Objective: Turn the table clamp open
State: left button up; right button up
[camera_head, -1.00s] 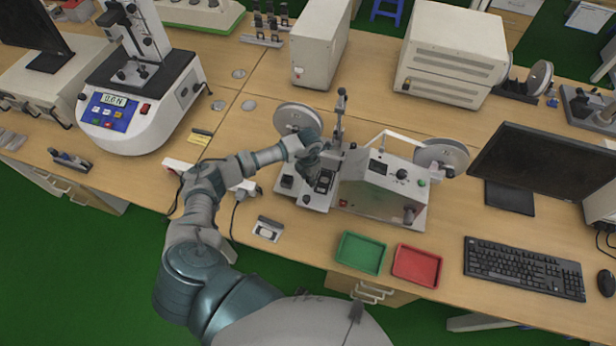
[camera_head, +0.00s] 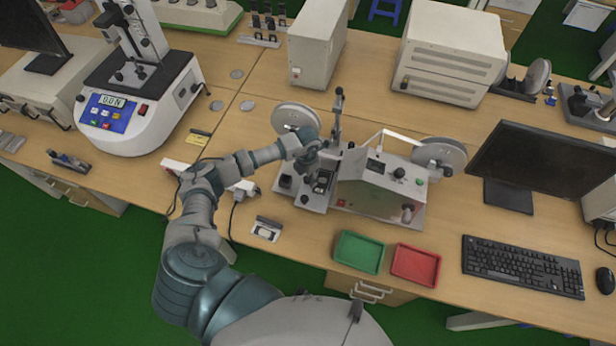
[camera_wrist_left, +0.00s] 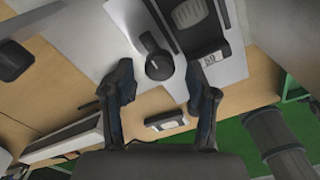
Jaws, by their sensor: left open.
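The bench machine (camera_head: 380,190) stands at the middle of the table, with a pale base plate at its left. A black round knob with a short lever, which looks like the clamp handle, shows on the plate in the left wrist view (camera_wrist_left: 158,66); a dark knob also shows in the head view (camera_head: 286,181). A black fixture (camera_head: 323,181) sits beside it, also in the left wrist view (camera_wrist_left: 196,25). My left gripper (camera_head: 312,166) is over the plate. In the left wrist view its fingers (camera_wrist_left: 159,80) are open and empty, with the knob showing in the gap. Contact is not visible.
A green tray (camera_head: 359,253) and a red tray (camera_head: 416,265) lie in front of the machine. A small white-and-grey item (camera_head: 267,229) lies at the front edge. A keyboard (camera_head: 522,266) and monitor (camera_head: 545,160) are at right. A force tester (camera_head: 140,100) is at left.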

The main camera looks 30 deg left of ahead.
aim_at(308, 178)
pick_arm(q)
notch_tip(308, 178, up, 11)
jog(key=shift+r, duration=0.15)
jog(key=shift+w, duration=0.1)
dwell(0.5)
